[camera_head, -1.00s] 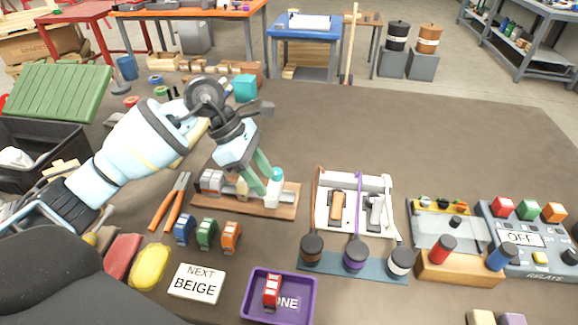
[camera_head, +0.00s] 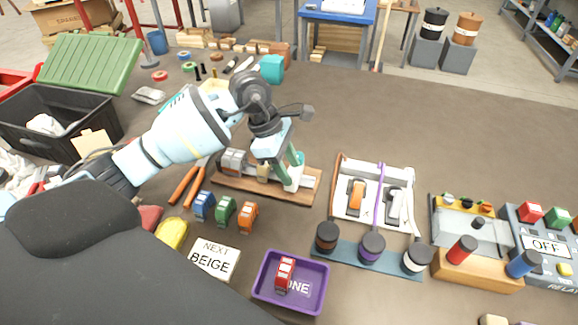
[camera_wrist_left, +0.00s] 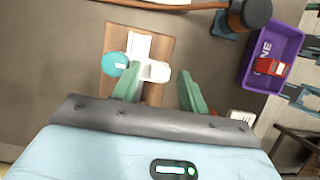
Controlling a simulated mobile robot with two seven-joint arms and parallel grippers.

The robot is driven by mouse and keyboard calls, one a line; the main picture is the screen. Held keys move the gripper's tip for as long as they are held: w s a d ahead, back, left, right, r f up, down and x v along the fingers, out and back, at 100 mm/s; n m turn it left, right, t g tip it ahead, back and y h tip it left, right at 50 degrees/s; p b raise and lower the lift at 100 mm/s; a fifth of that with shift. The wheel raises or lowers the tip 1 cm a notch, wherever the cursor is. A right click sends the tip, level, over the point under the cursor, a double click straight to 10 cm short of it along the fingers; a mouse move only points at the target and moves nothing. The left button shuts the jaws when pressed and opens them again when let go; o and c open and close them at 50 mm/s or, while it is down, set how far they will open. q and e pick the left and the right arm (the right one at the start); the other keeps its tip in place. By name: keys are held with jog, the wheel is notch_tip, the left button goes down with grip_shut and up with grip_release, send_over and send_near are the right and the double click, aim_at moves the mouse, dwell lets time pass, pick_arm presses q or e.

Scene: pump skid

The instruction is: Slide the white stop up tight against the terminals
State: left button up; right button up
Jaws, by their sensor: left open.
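The white stop (camera_head: 293,181) stands near the right end of a wooden board (camera_head: 308,191). Grey terminals (camera_head: 232,161) sit at the board's left end, and a beige terminal (camera_head: 263,172) stands between them and the stop, with a gap before the stop. My left gripper (camera_head: 289,169) is open with its green fingers at the stop. In the left wrist view, the stop (camera_wrist_left: 153,71) shows between the spread fingertips (camera_wrist_left: 159,73), with its teal knob (camera_wrist_left: 115,64) beside the left finger. Whether the fingers touch it I cannot tell. My right gripper is out of view.
Blue, green and orange blocks (camera_head: 226,211) stand in front of the board, with orange-handled pliers (camera_head: 188,183) to its left. A purple tray (camera_head: 318,290) holds a red block. A sign (camera_head: 214,258) reads "NEXT BEIGE". A white tray (camera_head: 345,218) stands to the right.

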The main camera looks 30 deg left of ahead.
pick_arm(q)
jog(key=shift+d+f, duration=0.15)
jog(key=shift+f, duration=0.2)
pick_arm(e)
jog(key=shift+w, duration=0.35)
pick_arm(q)
grip_shut()
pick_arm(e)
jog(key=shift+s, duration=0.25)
